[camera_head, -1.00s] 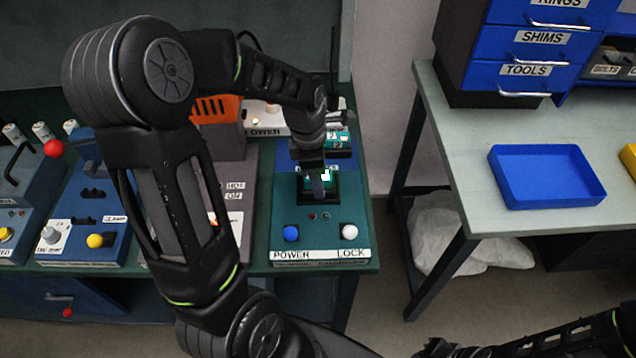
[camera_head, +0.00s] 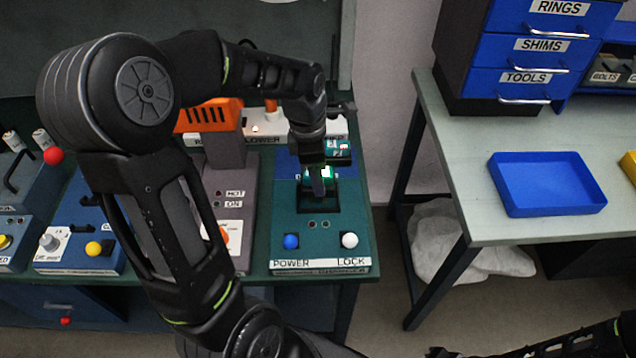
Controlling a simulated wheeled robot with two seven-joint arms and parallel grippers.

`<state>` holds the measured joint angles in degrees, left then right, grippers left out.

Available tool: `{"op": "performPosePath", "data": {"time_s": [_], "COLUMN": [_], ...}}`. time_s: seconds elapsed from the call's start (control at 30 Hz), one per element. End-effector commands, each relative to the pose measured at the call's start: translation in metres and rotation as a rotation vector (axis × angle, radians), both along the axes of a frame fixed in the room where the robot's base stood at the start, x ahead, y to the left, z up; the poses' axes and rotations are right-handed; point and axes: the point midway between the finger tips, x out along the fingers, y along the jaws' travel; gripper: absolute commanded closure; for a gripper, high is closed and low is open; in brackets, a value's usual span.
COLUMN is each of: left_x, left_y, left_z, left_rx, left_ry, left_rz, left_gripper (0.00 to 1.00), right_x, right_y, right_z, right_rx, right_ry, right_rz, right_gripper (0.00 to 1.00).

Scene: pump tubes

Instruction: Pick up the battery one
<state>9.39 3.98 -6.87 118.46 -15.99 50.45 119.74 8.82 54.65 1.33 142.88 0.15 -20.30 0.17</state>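The teal battery (camera_head: 325,173) with a bright white patch is at the fingers of my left gripper (camera_head: 318,184), over the black slot (camera_head: 320,207) of the green charger (camera_head: 321,225). The gripper points down and looks shut on it, though the fingers hide part of the battery. A second teal battery (camera_head: 342,146) sits behind, partly hidden by my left wrist. My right gripper (camera_head: 440,352) only just shows at the bottom edge, and its fingers are unclear.
The charger has a blue POWER knob (camera_head: 291,241) and a white LOCK knob (camera_head: 349,240) in front. An orange-topped unit (camera_head: 209,115) stands left. A blue tray (camera_head: 547,184) lies on the right table (camera_head: 480,215), with drawers behind.

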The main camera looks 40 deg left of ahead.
Motion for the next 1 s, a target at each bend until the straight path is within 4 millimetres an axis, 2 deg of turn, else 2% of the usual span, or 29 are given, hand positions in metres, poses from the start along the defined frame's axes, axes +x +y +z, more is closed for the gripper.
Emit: {"op": "performPosePath", "data": {"time_s": [0.03, 0.2, 0.33, 1.0], "left_x": [0.001, 0.001, 0.001, 0.0], "left_y": [0.0, 0.0, 0.0, 0.0], "left_z": [0.011, 0.043, 0.057, 0.061], "left_rx": [0.0, 0.0, -0.001, -0.001], "left_ry": [-0.007, -0.006, -0.004, -0.001], "left_rz": [0.0, 0.0, 0.0, 0.0], "left_gripper": [1.0, 1.0, 1.0, 1.0], "right_x": [0.0, 0.001, 0.001, 0.001], "right_y": [0.0, 0.0, 0.0, 0.0], "right_z": [-0.002, -0.004, -0.004, -0.004], "right_rx": [0.001, 0.001, 0.002, 0.002], "right_ry": [0.0, -0.001, -0.002, -0.003], "right_rz": [0.0, 0.001, 0.001, 0.0], "right_gripper": [1.0, 1.0, 1.0, 1.0]}}
